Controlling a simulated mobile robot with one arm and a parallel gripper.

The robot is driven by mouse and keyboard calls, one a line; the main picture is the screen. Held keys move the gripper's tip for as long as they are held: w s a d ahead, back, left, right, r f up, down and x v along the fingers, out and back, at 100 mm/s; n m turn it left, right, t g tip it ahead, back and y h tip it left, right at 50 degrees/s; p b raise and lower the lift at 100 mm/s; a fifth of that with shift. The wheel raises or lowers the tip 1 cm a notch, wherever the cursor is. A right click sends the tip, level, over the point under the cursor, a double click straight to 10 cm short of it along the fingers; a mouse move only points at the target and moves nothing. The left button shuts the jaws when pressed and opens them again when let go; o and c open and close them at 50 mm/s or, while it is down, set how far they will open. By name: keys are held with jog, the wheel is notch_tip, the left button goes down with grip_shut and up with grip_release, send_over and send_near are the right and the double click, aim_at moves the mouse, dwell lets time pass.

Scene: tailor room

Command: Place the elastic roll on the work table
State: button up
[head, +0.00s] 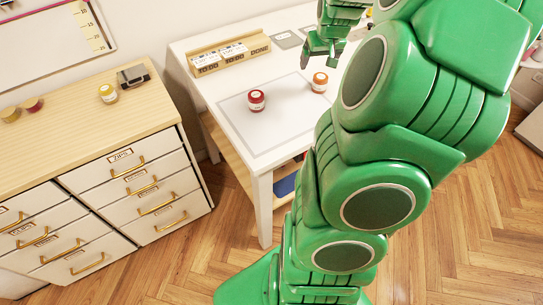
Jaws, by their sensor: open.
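The white work table (224,88) stands in the upper middle of the head view, with a pale mat (290,112) on its top. A small red-topped round item (256,100) and an orange-topped one (320,82) stand upright, apart from each other, on the table. I cannot tell whether either is the elastic roll. My gripper (319,60) is open over the table, above and behind the orange item in the picture. Nothing shows between its fingers. My green arm hides the table's right part.
A wooden-topped drawer cabinet (60,95) stands at left. It carries a yellow round item (108,93), a dark device (133,76) and two more small round items at its left. A wooden rack (228,54) stands at the table's back. The table's front left is clear.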

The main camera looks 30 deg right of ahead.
jog(key=s+a+r+n+g+y, duration=0.15)
jog(key=s+a, duration=0.25)
jog(key=a, duration=0.7)
jog(key=s+a+r+n+g, duration=0.1)
jog(key=s+a+r, duration=0.2)
jog(key=a, duration=0.7)
jog(key=s+a+g, duration=0.1)
jog(key=s+a, duration=0.6)
jog(key=s, duration=0.4)
jog(key=s+a+n+g, duration=0.1)
jog(key=s+a+g, duration=0.1)
jog(key=s+a, duration=0.5)
jog(key=s, duration=0.4)
jog(key=shift+a+r, duration=0.15)
jog(key=shift+r, duration=0.2)
jog(key=shift+n, duration=0.25)
